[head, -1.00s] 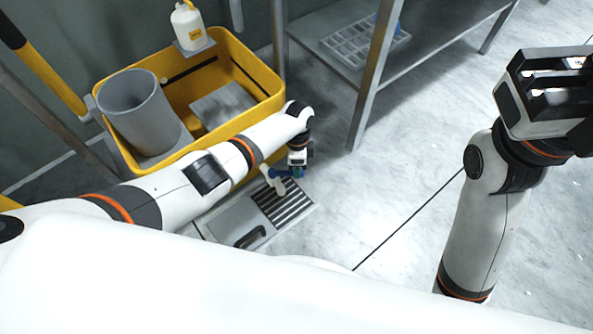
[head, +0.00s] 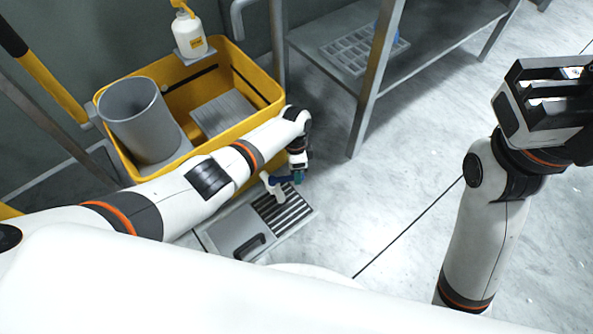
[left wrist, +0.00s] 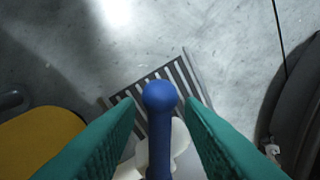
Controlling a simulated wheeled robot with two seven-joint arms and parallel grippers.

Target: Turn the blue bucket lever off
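The blue bucket lever (left wrist: 159,104), a rod with a round knob, stands between the two green fingers of my left gripper (left wrist: 160,122) in the left wrist view. A gap shows on both sides of the knob, so the gripper is open around it. In the head view the blue lever (head: 281,179) shows as a small piece beside my left gripper (head: 298,177), on a white fitting (head: 270,187) above the grate. The lower part of the lever is hard to make out. My right gripper (head: 541,98) is raised at the right, its fingers apart and empty.
A yellow tub (head: 271,94) holds a grey bucket (head: 134,116); a white bottle (head: 188,38) stands at its back rim. A striped grate (head: 283,209) lies on the floor below the lever. A metal shelf (head: 425,40) stands behind. The floor (head: 385,185) between is clear.

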